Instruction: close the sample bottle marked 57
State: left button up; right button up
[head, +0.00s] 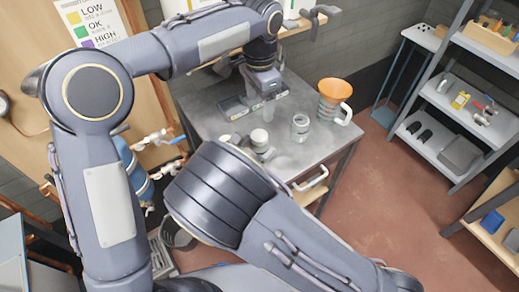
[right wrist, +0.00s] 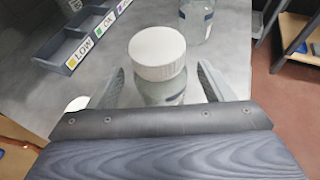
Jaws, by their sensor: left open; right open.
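A clear bottle with a white cap (right wrist: 157,52) stands upright on the grey table, between the fingers of my right gripper (right wrist: 160,72). The fingers are open and a gap shows beside the bottle. Its label is mostly turned away and no number is readable. The same white-capped bottle shows in the head view (head: 259,138); there my right wrist hides most of the right gripper. A second clear bottle (head: 300,126) stands to its right, seemingly without a cap; part of it shows in the right wrist view (right wrist: 197,18). My left gripper (head: 268,112) is open above the table near the tray.
A grey sorting tray (right wrist: 78,40) labelled LOW, OK and HIGH lies at the back of the table. A small white round thing (right wrist: 78,104) lies left of the capped bottle. A jug with an orange funnel (head: 334,96) stands at the right. Shelves (head: 463,105) stand farther right.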

aim_at(254, 148)
jog(key=v, duration=0.5)
jog(key=shift+s+a+r+b, duration=0.15)
jog(key=shift+s+a+b, duration=0.05)
jog(key=shift+s+b, duration=0.15)
